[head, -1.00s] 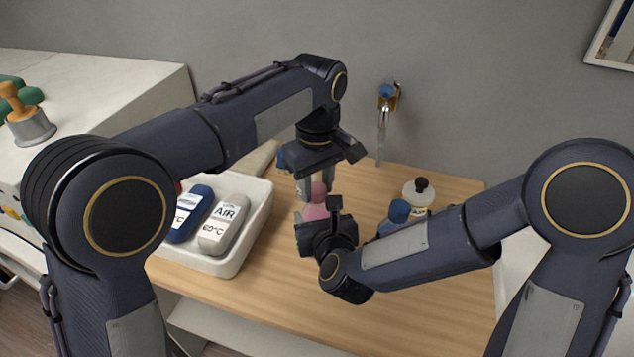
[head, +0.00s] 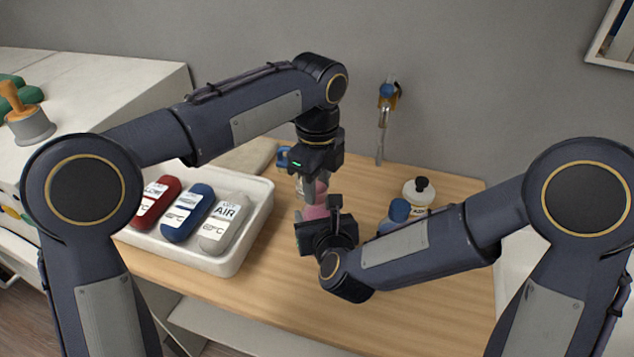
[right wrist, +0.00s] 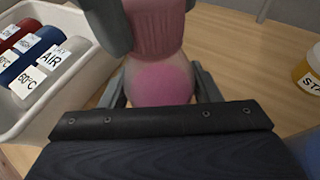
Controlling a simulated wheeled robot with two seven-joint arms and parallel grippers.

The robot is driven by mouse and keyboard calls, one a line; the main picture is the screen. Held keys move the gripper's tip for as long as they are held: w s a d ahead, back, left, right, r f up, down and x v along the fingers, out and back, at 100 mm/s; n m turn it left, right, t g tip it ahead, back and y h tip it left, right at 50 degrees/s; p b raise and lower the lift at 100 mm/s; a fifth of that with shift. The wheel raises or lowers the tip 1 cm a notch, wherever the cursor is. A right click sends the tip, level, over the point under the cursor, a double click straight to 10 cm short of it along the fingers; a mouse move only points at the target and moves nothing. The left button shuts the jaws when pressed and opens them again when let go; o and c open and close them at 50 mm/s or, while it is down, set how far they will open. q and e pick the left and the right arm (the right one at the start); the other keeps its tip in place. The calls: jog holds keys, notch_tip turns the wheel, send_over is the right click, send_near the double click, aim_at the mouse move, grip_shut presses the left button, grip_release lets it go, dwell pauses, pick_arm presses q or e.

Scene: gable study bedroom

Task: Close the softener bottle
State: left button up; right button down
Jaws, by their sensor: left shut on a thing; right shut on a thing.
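The softener bottle (head: 316,212) stands upright on the wooden top, mostly hidden behind my right gripper. In the right wrist view its pale body (right wrist: 163,82) shows pink contents. Its pink ribbed cap (right wrist: 155,30) is at the bottle's mouth; I cannot tell how tight it is. My left gripper (head: 313,188) points down from above, shut on the cap. My right gripper (right wrist: 160,90) is shut on the bottle body, with one finger on each side.
A white tray (head: 262,225) with red, blue and grey labelled cases stands to the left. A blue-capped bottle (head: 398,212) and a white black-topped container (head: 418,192) stand to the right. A wall tap (head: 384,110) is behind.

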pick_arm(q)
jog(key=shift+m, duration=0.3)
jog(key=o, duration=0.9)
jog(key=shift+r, duration=2.25)
jog(key=shift+c, duration=0.2)
